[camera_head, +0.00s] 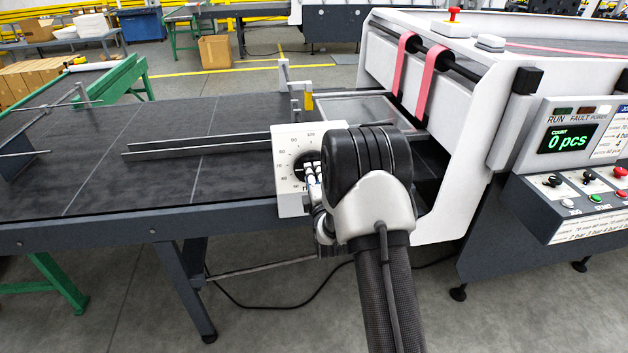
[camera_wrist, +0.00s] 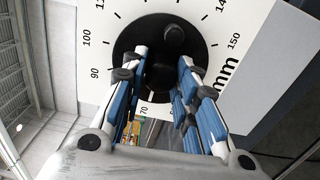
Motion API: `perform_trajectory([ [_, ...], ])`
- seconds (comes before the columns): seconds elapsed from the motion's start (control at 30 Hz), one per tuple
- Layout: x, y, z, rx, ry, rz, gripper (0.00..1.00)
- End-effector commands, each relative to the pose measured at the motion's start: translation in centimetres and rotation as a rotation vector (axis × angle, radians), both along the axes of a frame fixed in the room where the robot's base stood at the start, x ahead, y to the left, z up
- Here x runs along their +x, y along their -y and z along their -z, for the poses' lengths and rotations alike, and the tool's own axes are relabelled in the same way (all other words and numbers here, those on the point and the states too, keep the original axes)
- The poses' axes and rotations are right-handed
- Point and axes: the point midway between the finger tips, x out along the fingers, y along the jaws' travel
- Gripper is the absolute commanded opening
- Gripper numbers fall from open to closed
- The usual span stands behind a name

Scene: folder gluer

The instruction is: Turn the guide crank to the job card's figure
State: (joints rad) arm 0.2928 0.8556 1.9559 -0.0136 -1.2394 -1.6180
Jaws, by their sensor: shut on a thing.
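The guide crank (camera_wrist: 174,40) is a black round disc with a knob, set in a white dial plate (camera_wrist: 265,45) marked in mm. In the wrist view, figures such as 70, 90, 100, 140 and 150 ring the disc. My gripper (camera_wrist: 163,76) has its blue-padded fingers at the disc, shut on the crank; the exact contact is dark and partly hidden. In the head view, the dial plate (camera_head: 288,145) stands at the table's front edge, and my gripper (camera_head: 314,172) reaches it from the right. My arm hides its right part. The job card (camera_head: 608,135) is cut off and its figure is not readable.
A dark feed table (camera_head: 110,170) carries a long guide rail (camera_head: 195,145). The white machine (camera_head: 480,120) with pink belts stands to the right. Floor in front is partly free.

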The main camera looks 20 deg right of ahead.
Motion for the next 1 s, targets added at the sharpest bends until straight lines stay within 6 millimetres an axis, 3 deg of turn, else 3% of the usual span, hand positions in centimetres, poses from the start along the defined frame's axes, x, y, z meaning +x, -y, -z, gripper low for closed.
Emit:
perform_trajectory([
  [0.2,0.0,0.0,0.0,0.0,-0.001,0.0,0.04],
  [0.23,0.0,0.0,0.0,0.0,-0.001,0.0,0.29],
  [0.5,0.0,0.0,0.0,0.0,-0.001,0.0,0.47],
  [0.83,-0.1,0.0,0.0,0.001,-0.002,0.0,0.48],
  [1.0,-1.7,-0.5,0.0,0.001,-0.004,0.0,0.48],
])
